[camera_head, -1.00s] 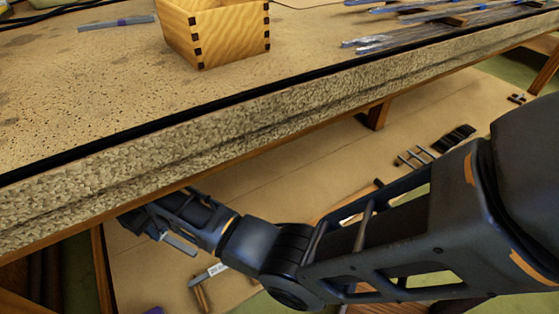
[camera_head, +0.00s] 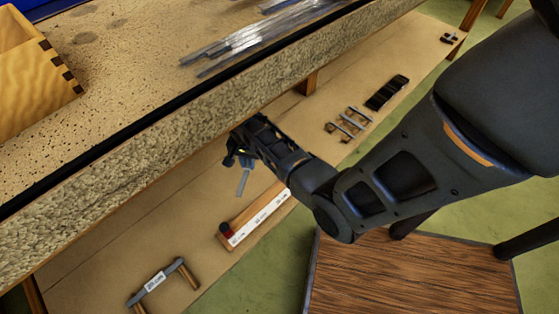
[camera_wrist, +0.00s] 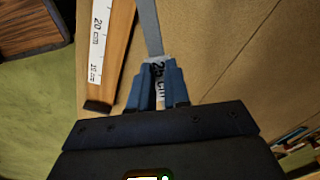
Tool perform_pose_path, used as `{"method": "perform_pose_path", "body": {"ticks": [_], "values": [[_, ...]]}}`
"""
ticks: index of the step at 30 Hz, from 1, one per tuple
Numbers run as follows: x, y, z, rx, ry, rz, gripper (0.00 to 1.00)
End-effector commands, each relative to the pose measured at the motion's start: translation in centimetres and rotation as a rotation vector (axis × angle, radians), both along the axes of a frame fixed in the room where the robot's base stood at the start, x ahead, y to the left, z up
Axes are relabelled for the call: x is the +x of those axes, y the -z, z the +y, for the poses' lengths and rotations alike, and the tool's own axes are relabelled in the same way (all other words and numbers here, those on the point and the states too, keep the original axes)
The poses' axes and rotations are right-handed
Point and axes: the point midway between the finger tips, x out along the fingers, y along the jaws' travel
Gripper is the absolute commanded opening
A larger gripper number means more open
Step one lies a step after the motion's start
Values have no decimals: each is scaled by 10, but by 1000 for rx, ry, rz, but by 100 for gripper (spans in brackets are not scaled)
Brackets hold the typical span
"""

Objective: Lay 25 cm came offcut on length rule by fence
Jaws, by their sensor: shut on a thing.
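My gripper (camera_head: 240,158) is shut on the grey 25 cm came offcut (camera_head: 243,182). In the wrist view my gripper (camera_wrist: 162,78) has its blue fingers around the labelled part of the offcut (camera_wrist: 151,28), which stretches away from the fingertips. The length rule (camera_head: 262,216) lies on the lower shelf, with a white scale, a wooden strip along one side that looks like the fence, and a dark red end. In the head view the offcut is to the upper left of the rule. In the wrist view the rule (camera_wrist: 97,40) is left of the offcut, apart from it.
Another labelled grey piece on two wooden pegs (camera_head: 157,283) is at lower left. The worktop's thick edge (camera_head: 150,145) overhangs the shelf (camera_head: 100,258). Small metal parts (camera_head: 348,124) and a dark block (camera_head: 387,92) lie further right. A wooden-topped stool or table (camera_head: 410,275) is nearby.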

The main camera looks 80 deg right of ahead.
Motion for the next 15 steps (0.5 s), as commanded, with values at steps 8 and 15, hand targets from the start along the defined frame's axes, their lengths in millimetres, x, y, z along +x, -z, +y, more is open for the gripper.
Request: {"method": "perform_pose_path", "body": {"ticks": [8,15], "values": [[-94,25,-32,-2,468,5,0],[-113,32,-35,-5,568,5,0]]}}
